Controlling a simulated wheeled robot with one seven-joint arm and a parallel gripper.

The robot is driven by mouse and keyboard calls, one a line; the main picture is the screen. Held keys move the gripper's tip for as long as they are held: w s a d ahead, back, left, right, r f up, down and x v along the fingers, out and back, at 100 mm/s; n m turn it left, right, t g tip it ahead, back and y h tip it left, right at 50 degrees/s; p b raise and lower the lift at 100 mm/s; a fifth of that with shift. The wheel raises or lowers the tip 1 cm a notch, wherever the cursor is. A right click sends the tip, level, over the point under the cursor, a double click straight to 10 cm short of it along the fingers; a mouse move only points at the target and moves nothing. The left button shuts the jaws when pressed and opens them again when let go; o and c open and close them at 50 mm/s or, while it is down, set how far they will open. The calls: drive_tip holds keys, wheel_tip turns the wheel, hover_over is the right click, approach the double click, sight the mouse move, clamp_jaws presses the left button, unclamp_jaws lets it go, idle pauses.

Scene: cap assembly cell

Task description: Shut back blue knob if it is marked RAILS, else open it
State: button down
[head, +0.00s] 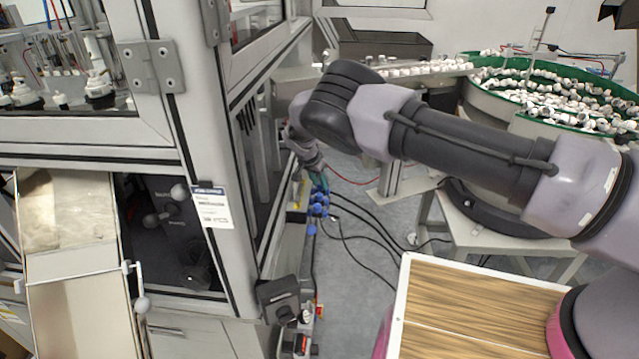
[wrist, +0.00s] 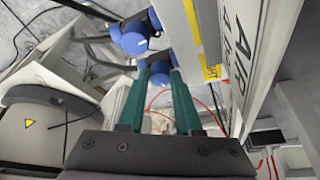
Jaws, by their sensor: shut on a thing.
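Several blue knobs (head: 318,209) sit in a row along the side of the machine in the head view. My gripper (head: 318,178) is at the far, back end of that row. In the wrist view its two green fingers (wrist: 159,76) are closed around a blue knob (wrist: 160,66), which looks like the back one. Another blue knob (wrist: 132,40) is just beyond it, to the left and apart from the fingers. Large black lettering on a white panel (wrist: 236,50) is cut off, and I cannot read a RAILS mark on the held knob.
The machine frame (head: 205,130) stands close on the left of my arm. Black cables (head: 350,225) lie on the floor to the right of the knobs. A wood-topped table (head: 470,305) is at front right. A green bowl feeder (head: 490,85) with white caps is behind.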

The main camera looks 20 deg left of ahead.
drive_tip(key=shift+m, duration=0.5)
drive_tip(key=c, duration=0.6)
unclamp_jaws()
drive_tip(key=shift+a, duration=0.1)
